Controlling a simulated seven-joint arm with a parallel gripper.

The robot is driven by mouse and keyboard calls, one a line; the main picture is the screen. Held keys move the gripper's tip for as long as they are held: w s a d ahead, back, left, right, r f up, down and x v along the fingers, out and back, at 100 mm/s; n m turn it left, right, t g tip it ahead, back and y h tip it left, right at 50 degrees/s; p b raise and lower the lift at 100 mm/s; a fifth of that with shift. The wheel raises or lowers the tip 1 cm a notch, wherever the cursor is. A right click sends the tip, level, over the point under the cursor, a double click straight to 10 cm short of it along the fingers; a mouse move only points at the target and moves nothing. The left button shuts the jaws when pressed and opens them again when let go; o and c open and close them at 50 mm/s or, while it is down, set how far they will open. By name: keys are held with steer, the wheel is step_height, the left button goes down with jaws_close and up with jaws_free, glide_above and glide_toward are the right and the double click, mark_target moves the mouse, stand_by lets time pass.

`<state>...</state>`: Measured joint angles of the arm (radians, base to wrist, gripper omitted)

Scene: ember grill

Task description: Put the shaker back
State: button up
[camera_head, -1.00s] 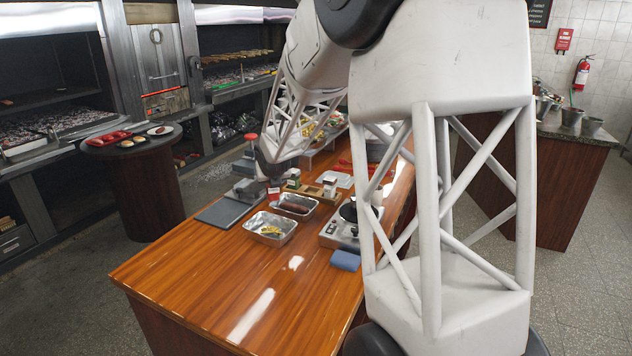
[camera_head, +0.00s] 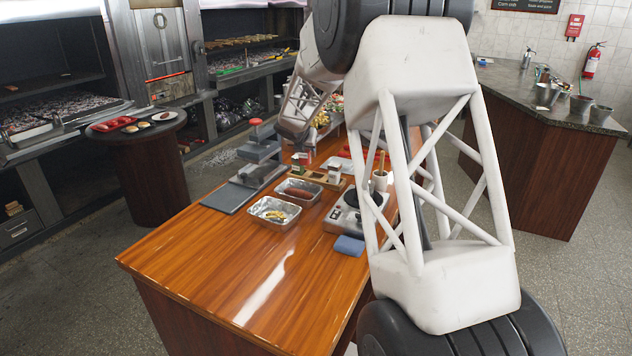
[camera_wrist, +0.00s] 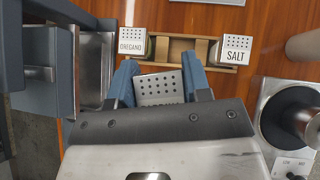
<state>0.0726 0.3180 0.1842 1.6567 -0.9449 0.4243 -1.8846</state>
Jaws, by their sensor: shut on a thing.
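My gripper (camera_wrist: 158,80) is shut on a metal-topped shaker (camera_wrist: 160,90), one blue finger on each side. Its perforated top faces the wrist camera; its label is mostly hidden. A wooden rack (camera_wrist: 182,57) lies just beyond the gripper in the wrist view. An OREGANO shaker (camera_wrist: 132,41) stands at its left end and a SALT shaker (camera_wrist: 236,49) at its right end, with an empty stretch between them. The rack also shows in the head view (camera_head: 318,177), below my gripper (camera_head: 299,149). The held shaker's height above the rack is hard to judge.
A grey press (camera_head: 258,160) stands left of the rack. Metal trays (camera_head: 272,214) sit in front of it. A hot plate (camera_head: 345,218) and a cup with a wooden handle (camera_head: 380,180) are to the right. The front of the wooden counter (camera_head: 235,265) is clear.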

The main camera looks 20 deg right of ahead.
steer(key=w+d+r+m+g+h, duration=0.1)
steer(key=w+d+m, duration=0.1)
steer(key=d, duration=0.3)
steer(key=shift+w+d+m+h, duration=0.25)
steer(key=shift+w+m+h, duration=0.05)
steer(key=shift+w, duration=0.2)
steer(key=shift+f, duration=2.55)
steer(key=shift+f, duration=2.3)
steer(key=shift+f, duration=0.15)
steer(key=o, duration=1)
